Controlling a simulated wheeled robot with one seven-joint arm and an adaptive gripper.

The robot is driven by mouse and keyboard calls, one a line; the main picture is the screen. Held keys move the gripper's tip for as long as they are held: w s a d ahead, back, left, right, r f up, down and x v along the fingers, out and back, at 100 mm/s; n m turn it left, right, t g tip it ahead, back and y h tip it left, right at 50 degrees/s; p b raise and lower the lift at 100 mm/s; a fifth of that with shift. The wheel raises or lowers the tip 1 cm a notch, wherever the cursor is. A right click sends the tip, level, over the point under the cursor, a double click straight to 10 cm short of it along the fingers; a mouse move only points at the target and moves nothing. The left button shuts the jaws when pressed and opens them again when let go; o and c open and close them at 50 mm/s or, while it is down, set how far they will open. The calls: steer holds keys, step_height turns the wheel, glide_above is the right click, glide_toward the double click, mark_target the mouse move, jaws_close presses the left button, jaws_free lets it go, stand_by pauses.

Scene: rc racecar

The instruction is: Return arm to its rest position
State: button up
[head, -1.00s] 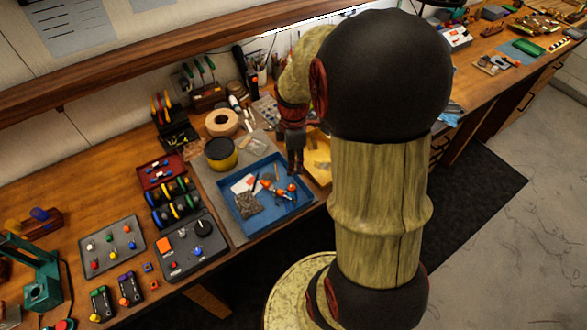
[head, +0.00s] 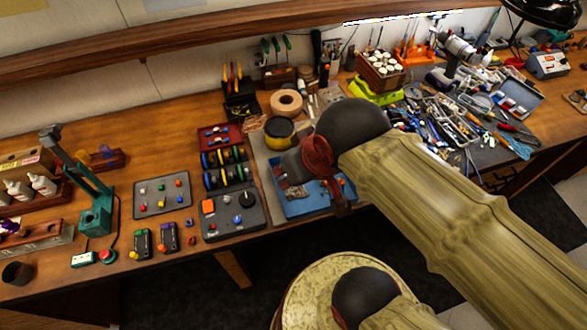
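My arm stretches across the right of the head view, from the lower right edge up to a dark round joint over the bench. My gripper (head: 341,206) is small and dark in this view, below that joint, over the right part of a blue tray (head: 296,211). Its fingers are not clear, so I cannot tell whether it is open or shut. The arm hides much of the tray and what lies in it. No held object can be made out.
A yellow-black round container (head: 280,132) and a tape roll (head: 286,103) stand behind the tray. A grey control box (head: 234,216) and a parts tray (head: 162,195) lie left. Cluttered tools (head: 450,120) fill the right bench. A shelf (head: 200,40) runs above; dark floor lies in front.

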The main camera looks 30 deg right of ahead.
step_height(320, 180, down, 6)
steer(key=b, duration=0.5)
steer(key=shift+r+b, duration=0.15)
steer(key=shift+b, duration=0.2)
stand_by(0.5)
